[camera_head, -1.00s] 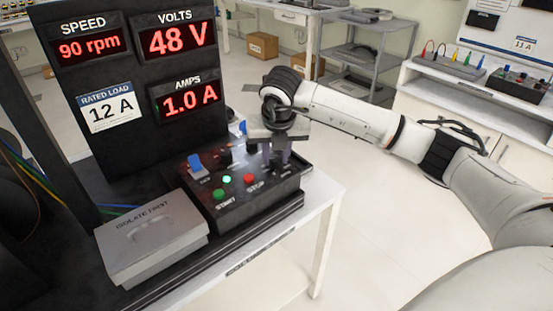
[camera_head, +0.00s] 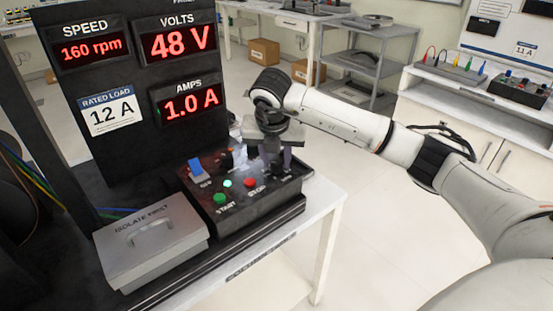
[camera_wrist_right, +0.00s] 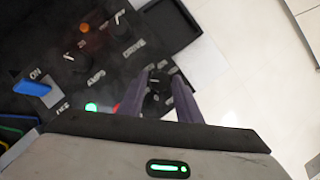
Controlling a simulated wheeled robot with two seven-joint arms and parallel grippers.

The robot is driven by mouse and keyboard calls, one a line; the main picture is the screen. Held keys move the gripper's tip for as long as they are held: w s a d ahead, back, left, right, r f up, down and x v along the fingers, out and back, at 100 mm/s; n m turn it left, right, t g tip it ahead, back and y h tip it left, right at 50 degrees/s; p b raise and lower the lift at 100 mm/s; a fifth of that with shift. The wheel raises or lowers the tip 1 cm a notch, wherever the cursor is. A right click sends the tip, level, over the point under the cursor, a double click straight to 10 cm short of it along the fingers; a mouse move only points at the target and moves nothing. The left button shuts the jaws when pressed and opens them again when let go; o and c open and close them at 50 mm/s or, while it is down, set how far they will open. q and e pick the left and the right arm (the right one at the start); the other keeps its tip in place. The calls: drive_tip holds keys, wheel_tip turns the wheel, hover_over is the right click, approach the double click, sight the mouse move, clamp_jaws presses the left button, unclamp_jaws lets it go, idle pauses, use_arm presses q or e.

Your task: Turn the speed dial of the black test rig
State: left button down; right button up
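The black test rig has a tall display panel (camera_head: 140,80) and a control box (camera_head: 260,208) in front of it. The speed display (camera_head: 90,50) reads 160 rpm. My right gripper (camera_head: 274,168) points down at the right rear of the control box. In the right wrist view a dark dial (camera_wrist_right: 158,82) sits between the two purple fingers of my right gripper (camera_wrist_right: 157,76). My left gripper is not in view.
The control box has a blue switch (camera_head: 198,169), a lit green lamp (camera_head: 227,183), a green button (camera_head: 220,198) and a red button (camera_head: 250,183). A grey lidded box (camera_head: 150,245) stands left of it. Free floor (camera_head: 390,235) lies right of the bench.

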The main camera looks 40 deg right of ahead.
drive_tip(key=shift+o, duration=1)
drive_tip(key=v, duration=1)
drive_tip(key=shift+r+b, duration=0.15)
drive_tip(key=shift+b, duration=0.25)
